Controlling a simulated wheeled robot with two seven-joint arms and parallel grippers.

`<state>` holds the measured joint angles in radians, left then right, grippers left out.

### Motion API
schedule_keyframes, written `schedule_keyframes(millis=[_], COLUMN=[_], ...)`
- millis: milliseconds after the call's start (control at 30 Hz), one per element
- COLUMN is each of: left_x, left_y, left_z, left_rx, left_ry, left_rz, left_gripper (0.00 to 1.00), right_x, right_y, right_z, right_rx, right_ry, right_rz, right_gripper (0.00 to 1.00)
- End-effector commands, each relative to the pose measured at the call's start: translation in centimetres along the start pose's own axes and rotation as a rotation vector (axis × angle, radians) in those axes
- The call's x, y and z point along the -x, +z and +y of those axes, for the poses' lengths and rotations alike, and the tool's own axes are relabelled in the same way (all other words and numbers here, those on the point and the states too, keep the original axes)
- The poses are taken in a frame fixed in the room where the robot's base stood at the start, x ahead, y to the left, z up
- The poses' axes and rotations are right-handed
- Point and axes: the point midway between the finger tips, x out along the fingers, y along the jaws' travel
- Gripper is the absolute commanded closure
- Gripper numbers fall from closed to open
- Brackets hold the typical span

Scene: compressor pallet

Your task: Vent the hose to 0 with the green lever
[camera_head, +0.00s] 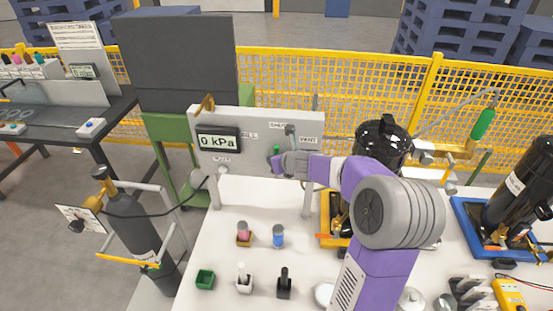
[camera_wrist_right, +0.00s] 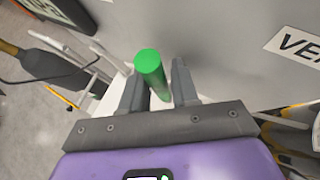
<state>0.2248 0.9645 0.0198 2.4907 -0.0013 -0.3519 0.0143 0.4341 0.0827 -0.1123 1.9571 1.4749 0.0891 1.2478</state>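The grey panel (camera_head: 256,122) stands upright on the white table, and its display (camera_head: 218,140) reads 0 kPa. The green lever (camera_head: 276,151) is on the panel front, left of the VENT label (camera_head: 309,140). My right gripper (camera_head: 282,162) is at the lever. In the right wrist view the green lever (camera_wrist_right: 150,72) stands between the two fingers of my right gripper (camera_wrist_right: 158,76). The fingers are apart, with a gap on the lever's right; whether the left finger touches it is unclear. My left gripper is not in view.
A gas cylinder (camera_head: 132,222) with a black hose stands left of the table. Small coloured holders, including a green box (camera_head: 205,279), sit on the table front. A black tank (camera_head: 382,150) stands right of the panel, behind my arm. A yellow fence (camera_head: 340,82) runs behind.

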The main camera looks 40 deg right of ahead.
Motion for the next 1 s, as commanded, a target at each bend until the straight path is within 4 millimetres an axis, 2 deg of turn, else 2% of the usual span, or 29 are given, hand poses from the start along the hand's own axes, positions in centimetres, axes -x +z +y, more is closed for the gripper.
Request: schedule_keyframes(millis=[167,400,600,1000], left_x=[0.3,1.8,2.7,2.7], left_y=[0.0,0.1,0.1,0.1], left_z=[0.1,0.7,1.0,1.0], left_rx=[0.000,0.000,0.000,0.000], left_ry=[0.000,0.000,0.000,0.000], left_rz=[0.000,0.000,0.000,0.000], left_gripper=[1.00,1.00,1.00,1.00], right_x=[0.7,4.7,7.2,7.6], right_y=[0.2,0.4,0.2,0.0], right_z=[0.0,0.0,0.0,-0.1], right_rx=[0.000,-0.001,-0.001,0.000], right_ry=[0.001,0.000,0.000,0.000], right_rz=[-0.002,-0.003,0.000,0.000], right_gripper=[0.71,0.71,0.71,0.71])
